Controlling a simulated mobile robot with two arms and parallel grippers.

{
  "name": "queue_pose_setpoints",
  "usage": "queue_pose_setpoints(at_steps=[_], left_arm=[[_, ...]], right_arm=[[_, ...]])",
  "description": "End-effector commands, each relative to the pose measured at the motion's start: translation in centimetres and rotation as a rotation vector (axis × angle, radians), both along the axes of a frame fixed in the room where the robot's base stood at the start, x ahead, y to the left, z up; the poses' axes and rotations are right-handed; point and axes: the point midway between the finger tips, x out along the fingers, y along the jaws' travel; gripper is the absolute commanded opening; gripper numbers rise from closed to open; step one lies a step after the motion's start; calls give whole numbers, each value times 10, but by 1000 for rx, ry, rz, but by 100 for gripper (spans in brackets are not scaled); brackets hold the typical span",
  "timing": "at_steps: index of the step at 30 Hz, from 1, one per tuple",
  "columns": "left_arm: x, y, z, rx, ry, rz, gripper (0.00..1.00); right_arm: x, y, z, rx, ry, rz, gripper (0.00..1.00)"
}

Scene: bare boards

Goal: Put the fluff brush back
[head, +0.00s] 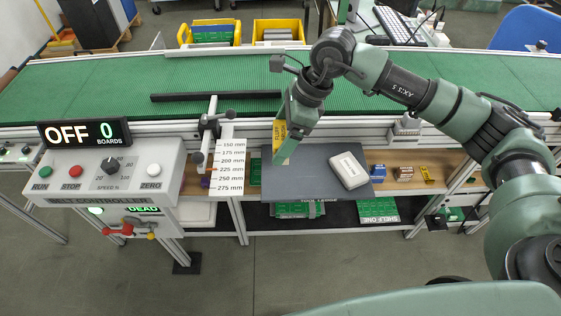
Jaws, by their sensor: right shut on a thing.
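My right gripper (284,157) reaches down over the left part of a dark grey mat (300,187) in the head view. It is shut on a yellow thing with dark lettering (279,132), which looks like the fluff brush. The gripper hides much of it, and I cannot tell whether its lower end touches the mat. My left gripper is out of the picture.
A white box-like thing (349,170) lies on the mat's right. Small blue (377,170) and yellow (426,174) items sit further right. A control box (108,172) reading OFF and a millimetre scale (229,165) stand left. The green conveyor (200,75) runs behind.

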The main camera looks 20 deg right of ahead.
Motion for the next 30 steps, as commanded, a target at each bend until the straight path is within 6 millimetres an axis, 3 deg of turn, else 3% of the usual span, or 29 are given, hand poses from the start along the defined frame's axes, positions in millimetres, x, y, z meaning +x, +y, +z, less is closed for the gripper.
queue_pose_setpoints(at_steps=[3, 6, 14, 19, 30], left_arm=[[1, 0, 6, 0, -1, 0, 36], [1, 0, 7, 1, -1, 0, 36], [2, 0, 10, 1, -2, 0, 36], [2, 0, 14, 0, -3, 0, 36], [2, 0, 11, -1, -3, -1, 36]], right_arm=[[-1, 0, -28, 0, 5, -1, 44], [-1, 0, -43, 1, 2, 1, 44], [-1, 0, -64, 0, 2, 1, 44], [-1, 0, -89, 0, 3, 0, 44], [0, 0, -99, 1, -1, 2, 44]])
